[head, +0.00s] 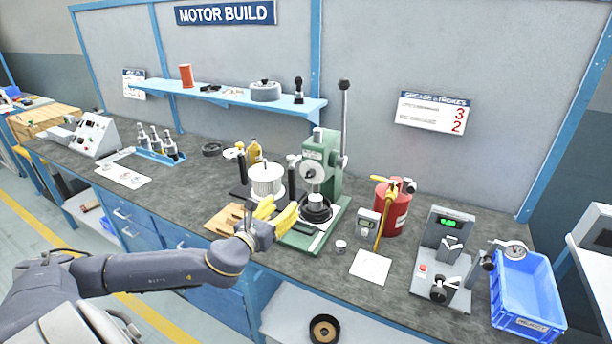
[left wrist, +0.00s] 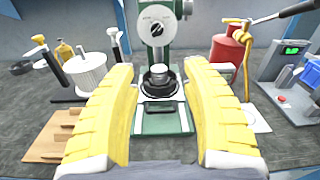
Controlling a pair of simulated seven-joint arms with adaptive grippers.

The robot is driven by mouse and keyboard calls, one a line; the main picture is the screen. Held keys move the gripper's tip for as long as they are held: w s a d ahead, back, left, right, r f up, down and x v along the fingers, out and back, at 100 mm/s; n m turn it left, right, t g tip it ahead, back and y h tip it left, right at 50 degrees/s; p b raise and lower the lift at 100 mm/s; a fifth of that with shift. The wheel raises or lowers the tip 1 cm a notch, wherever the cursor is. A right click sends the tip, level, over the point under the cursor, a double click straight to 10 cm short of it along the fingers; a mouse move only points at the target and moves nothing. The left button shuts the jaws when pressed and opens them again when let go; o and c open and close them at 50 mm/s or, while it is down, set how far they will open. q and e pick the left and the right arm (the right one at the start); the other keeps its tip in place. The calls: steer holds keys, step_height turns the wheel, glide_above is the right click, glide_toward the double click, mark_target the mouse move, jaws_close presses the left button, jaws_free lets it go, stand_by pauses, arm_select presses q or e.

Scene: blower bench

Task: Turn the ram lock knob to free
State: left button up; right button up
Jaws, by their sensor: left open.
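The green arbor press (head: 320,160) stands on the bench, with a tall black-handled lever at its right side. My left gripper (head: 277,213) has yellow fingers, open and empty, in front of the press and below the knob's level in the picture. In the left wrist view the fingers flank the press base, apart from the knob. My right gripper is not in view.
A red can (head: 393,212) with a yellow hose stands right, then a grey tester (head: 443,260) and a blue bin (head: 527,290). A black round part sits on the press base.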

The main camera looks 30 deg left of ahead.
mark_target(308, 176)
arm_select(q)
steer(key=shift+y, duration=0.3)
steer(key=w, duration=0.5)
steer(key=w+a, duration=0.1)
steer(key=w, duration=0.5)
steer(key=w+r, duration=0.1)
steer(key=w, duration=0.5)
steer(key=shift+w+a+r, duration=0.1)
steer(key=shift+w+a, duration=0.05)
steer(key=shift+a, duration=0.25)
steer(key=shift+c, duration=0.5)
jaws_close()
